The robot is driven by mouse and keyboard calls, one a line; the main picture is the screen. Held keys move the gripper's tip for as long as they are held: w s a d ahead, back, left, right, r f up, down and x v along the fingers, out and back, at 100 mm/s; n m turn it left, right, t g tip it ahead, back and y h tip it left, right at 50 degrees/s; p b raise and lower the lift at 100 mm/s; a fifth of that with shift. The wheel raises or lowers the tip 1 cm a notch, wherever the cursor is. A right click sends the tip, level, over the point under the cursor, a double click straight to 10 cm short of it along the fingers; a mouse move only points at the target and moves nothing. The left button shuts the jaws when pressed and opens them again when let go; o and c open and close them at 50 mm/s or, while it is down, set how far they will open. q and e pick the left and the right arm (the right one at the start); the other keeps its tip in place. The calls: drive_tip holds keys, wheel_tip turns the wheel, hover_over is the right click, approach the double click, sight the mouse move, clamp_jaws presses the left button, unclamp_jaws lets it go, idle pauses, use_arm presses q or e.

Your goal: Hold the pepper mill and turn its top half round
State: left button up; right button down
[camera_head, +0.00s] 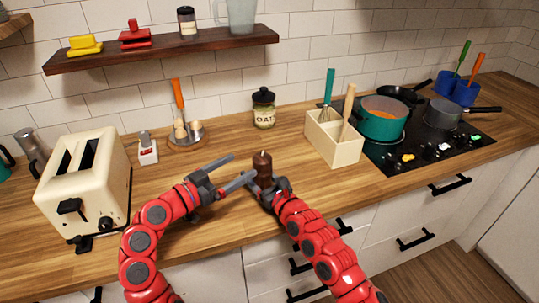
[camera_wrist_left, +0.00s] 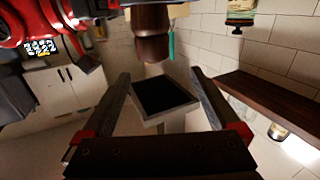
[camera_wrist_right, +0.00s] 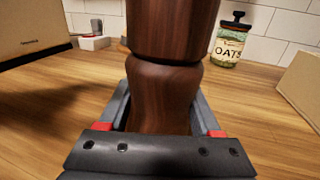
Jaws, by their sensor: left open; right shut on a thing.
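The pepper mill (camera_head: 262,166) is dark brown wood and stands upright near the front middle of the counter in the head view. My right gripper (camera_head: 268,188) is shut on its lower half; the right wrist view shows the jaws around the mill (camera_wrist_right: 165,95) below its waist. My left gripper (camera_head: 232,173) is open, its fingers to the left of the mill's top half and apart from it. In the left wrist view the mill (camera_wrist_left: 152,38) is beyond the open fingertips, near the top edge.
A cream toaster (camera_head: 85,190) stands left of my left arm. An oats jar (camera_head: 263,108) stands behind the mill, and a utensil box (camera_head: 334,140) to its right. The hob (camera_head: 430,150) with pans is farther right. A dark shelf (camera_head: 165,48) hangs above.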

sight(269, 155)
use_arm(q)
drive_tip(key=x, duration=0.7)
drive_tip(key=f+x, duration=0.1)
drive_tip(key=x, duration=0.3)
drive_tip(key=shift+s+d+f, duration=0.1)
drive_tip(key=shift+s+d, duration=0.25)
drive_tip(key=c, duration=1.4)
drive_tip(key=shift+m+h, duration=0.3)
